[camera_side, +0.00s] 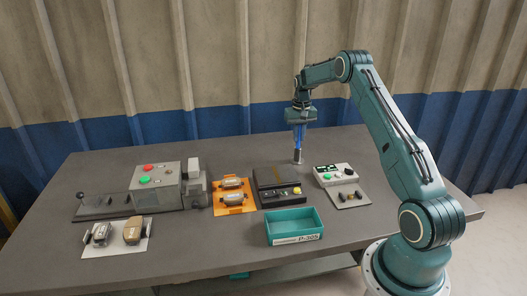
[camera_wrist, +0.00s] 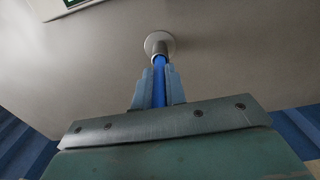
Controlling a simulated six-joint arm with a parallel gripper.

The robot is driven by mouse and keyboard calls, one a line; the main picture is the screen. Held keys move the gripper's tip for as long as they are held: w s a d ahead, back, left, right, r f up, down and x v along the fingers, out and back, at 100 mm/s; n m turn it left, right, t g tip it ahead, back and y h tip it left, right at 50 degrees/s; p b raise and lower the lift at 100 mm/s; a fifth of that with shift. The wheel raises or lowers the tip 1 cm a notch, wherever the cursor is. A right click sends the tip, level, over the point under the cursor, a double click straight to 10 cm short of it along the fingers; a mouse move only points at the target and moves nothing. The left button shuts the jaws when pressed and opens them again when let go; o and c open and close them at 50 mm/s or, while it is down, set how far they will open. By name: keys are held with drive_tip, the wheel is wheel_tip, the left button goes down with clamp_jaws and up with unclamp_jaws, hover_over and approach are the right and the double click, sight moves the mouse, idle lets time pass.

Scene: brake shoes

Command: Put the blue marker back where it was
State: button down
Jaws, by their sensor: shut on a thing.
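The blue marker (camera_side: 299,138) is upright in my gripper (camera_side: 299,124) in the side view. In the wrist view my gripper (camera_wrist: 160,72) has its two pale blue fingers shut on the marker (camera_wrist: 159,92), one on each side. The marker's lower end meets a small grey upright holder (camera_side: 297,156) on the table. In the wrist view this holder (camera_wrist: 158,44) is a short tube on a round pale base. I cannot tell how deep the marker's end sits in the tube, as the rim hides it.
Further off are a teal bin (camera_side: 295,226), an orange tray (camera_side: 233,209), a white mat (camera_side: 117,248) with brake shoes and a grey machine (camera_side: 157,180). The table behind the holder is clear.

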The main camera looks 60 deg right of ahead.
drive_tip(key=c, duration=1.4)
unclamp_jaws()
drive_tip(key=shift+c, duration=0.2)
drive_tip(key=shift+r, duration=0.15)
wheel_tip(320, 180, up, 13)
drive_tip(key=shift+f, duration=0.1)
drive_tip(key=shift+a, duration=0.15)
